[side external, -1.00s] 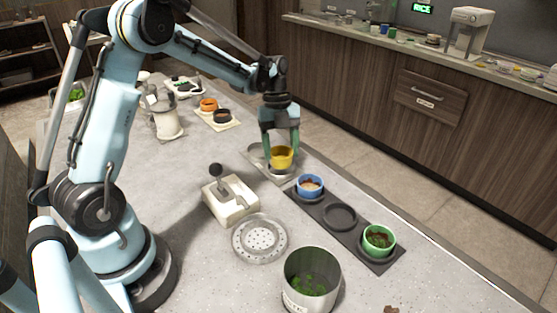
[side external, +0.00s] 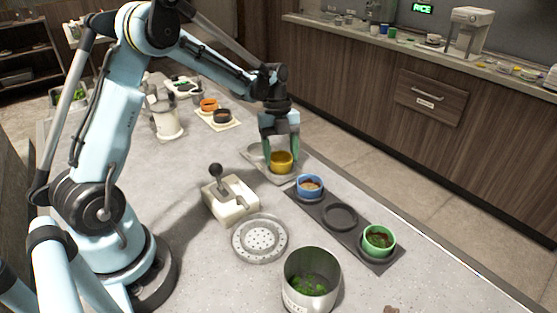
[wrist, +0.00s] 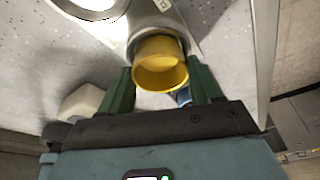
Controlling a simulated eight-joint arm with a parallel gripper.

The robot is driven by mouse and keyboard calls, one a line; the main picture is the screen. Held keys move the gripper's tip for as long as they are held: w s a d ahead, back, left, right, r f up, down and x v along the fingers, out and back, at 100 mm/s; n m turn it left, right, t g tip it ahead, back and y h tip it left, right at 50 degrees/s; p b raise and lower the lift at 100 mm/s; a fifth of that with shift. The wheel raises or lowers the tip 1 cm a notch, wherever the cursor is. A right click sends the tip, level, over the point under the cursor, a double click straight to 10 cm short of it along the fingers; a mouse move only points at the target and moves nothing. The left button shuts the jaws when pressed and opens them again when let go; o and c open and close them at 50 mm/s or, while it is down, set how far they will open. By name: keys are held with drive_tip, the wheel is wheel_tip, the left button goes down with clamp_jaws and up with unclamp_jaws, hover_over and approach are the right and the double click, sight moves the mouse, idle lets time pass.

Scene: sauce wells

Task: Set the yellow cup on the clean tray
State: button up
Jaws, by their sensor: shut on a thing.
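The yellow cup (side external: 281,162) is between the green fingers of my gripper (side external: 281,158). In the wrist view the yellow cup (wrist: 160,66) sits between the two fingers of my gripper (wrist: 159,82), with its open mouth facing the camera. A light grey tray (side external: 256,160) lies beneath the cup, and part of it shows in the wrist view (wrist: 180,25). The cup is at the near right part of this tray, at or just above its surface; I cannot tell whether it touches.
A dark rack (side external: 322,220) with a blue cup (side external: 310,187), an empty well and a green cup (side external: 379,241) is close by. A lever device (side external: 231,197), a round perforated plate (side external: 260,239) and a metal bin (side external: 311,279) stand nearer. Orange and black cups stand farther back.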

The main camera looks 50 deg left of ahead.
drive_tip(key=shift+f, duration=0.3)
idle(0.5)
drive_tip(key=o, duration=1.2)
drive_tip(key=shift+o, duration=0.2)
wheel_tip(320, 180, up, 8)
drive_tip(key=s+d+r+n+t+y, duration=0.1)
drive_tip(key=s+d+n+t, duration=0.3)
drive_tip(key=n, duration=0.7)
drive_tip(key=s+d+r+n+t+y, duration=0.2)
drive_tip(key=s+d+n+t, duration=0.2)
drive_tip(key=s+n, duration=0.4)
drive_tip(key=d+n, duration=0.1)
drive_tip(key=n, duration=0.2)
drive_tip(key=shift+d+r+n, duration=0.2)
drive_tip(key=shift+r+n, duration=0.2)
